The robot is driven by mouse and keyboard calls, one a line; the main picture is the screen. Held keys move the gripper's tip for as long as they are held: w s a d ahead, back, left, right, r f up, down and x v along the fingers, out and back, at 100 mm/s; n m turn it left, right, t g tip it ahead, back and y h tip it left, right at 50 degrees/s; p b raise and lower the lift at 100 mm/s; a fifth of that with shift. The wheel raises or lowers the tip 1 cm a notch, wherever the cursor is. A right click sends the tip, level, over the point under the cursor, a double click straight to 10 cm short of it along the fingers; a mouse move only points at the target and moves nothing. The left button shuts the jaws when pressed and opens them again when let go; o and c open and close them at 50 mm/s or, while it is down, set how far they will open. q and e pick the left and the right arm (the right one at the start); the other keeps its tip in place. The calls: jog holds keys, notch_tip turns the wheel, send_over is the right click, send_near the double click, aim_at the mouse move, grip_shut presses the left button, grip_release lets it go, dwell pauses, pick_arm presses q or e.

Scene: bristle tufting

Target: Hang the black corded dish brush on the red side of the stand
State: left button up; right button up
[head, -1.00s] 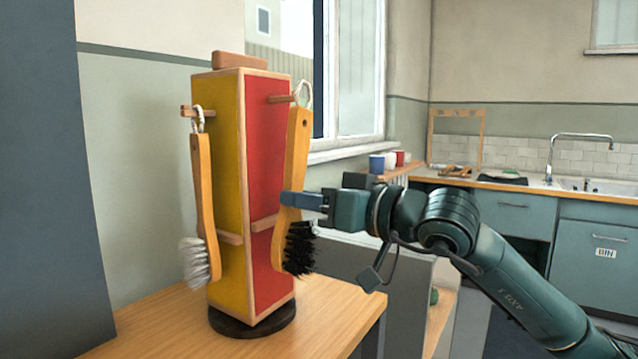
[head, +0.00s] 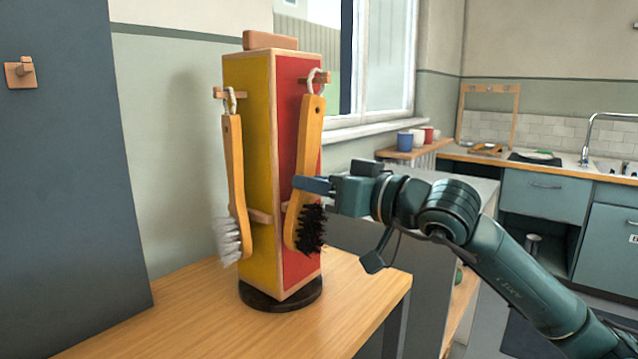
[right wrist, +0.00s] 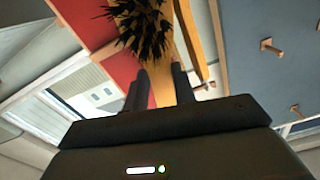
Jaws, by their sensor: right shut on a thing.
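The black-bristled brush (head: 309,140) has a wooden handle and a pale cord loop (head: 316,88). It hangs nearly upright in front of the red side (head: 290,100) of the stand. The loop overlaps the red side's upper peg (head: 326,77) and looks to be around it. My right gripper (head: 312,185) is shut on the lower handle, just above the bristles. In the right wrist view the fingers (right wrist: 158,88) pinch the handle, with the black bristles (right wrist: 140,22) beyond. A white-bristled brush (head: 234,170) hangs by its cord on the yellow side's peg. My left gripper is out of view.
The stand rests on a round dark base (head: 280,296) on a wooden table (head: 200,310). A dark panel with a peg (head: 20,72) is at left. Cups (head: 417,138) and a counter are behind my right arm.

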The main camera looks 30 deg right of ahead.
jog(key=o, duration=1.1)
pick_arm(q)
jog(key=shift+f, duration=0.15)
pick_arm(e)
jog(key=shift+s+d, duration=0.1)
jog(key=shift+s, duration=0.05)
jog(key=shift+s+f+b, duration=0.1)
jog(key=shift+s+b, duration=0.05)
jog(key=shift+b, duration=0.3)
pick_arm(q)
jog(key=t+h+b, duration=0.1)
jog(key=b, duration=0.1)
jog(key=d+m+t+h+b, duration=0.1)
jog(key=b, duration=0.2)
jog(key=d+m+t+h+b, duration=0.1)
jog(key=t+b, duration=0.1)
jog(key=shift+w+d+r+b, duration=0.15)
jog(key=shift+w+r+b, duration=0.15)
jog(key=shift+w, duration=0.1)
pick_arm(e)
jog(key=v, duration=0.6)
jog(key=shift+s+d, duration=0.1)
jog(key=shift+s, duration=0.05)
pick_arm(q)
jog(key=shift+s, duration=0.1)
